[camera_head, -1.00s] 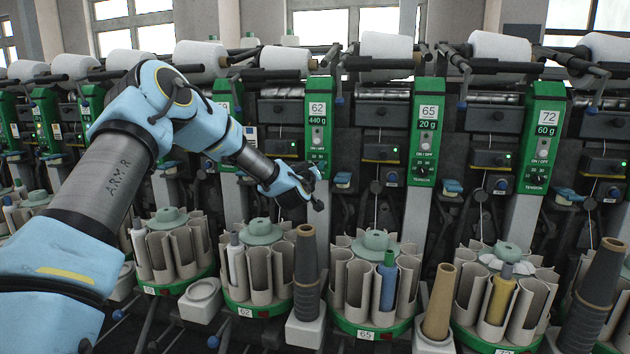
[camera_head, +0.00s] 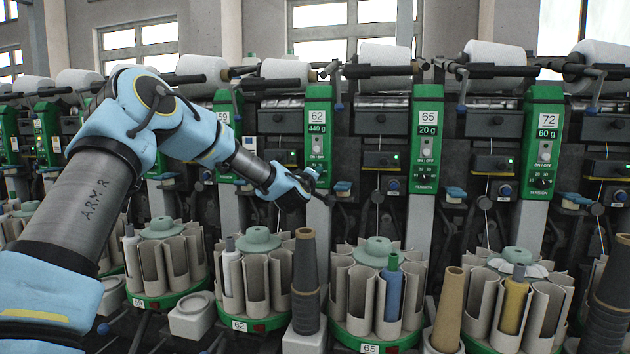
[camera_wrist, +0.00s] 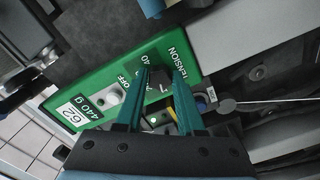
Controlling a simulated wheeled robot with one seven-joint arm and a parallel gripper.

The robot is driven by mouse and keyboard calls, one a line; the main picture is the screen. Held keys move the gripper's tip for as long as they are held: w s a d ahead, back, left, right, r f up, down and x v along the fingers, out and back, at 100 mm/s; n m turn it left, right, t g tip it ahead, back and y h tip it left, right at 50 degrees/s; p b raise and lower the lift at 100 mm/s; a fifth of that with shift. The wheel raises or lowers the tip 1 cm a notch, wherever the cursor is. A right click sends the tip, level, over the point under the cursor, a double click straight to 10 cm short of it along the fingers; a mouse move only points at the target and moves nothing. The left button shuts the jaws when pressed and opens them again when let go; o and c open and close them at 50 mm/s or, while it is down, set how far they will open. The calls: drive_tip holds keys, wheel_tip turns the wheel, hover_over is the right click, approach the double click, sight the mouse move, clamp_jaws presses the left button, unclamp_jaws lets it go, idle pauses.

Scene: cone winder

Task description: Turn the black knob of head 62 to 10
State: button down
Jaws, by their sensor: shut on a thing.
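The green panel of head 62 (camera_head: 318,120) carries the labels 62 and 440 g and an ON/OFF button. It also shows tilted in the wrist view (camera_wrist: 98,82). My gripper (camera_head: 312,178) is at the panel's lower end and hides the knob in the head view. In the wrist view my gripper (camera_wrist: 161,72) has its two green fingers on either side of the black knob (camera_wrist: 158,78), shut on it. The knob is mostly hidden. A 40 and the word TENSION show near it; the pointer's exact reading cannot be told.
White yarn packages (camera_head: 385,54) lie along the top. A grey disc on a rod (camera_wrist: 226,106) is close to the fingers.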

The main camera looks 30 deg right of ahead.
idle(0.3)
drive_tip(key=c, duration=0.5)
unclamp_jaws()
drive_tip(key=shift+a, duration=0.1)
drive_tip(key=b+v, duration=0.2)
drive_tip(key=v, duration=0.8)
drive_tip(key=shift+s+a, duration=0.2)
drive_tip(key=shift+s, duration=0.1)
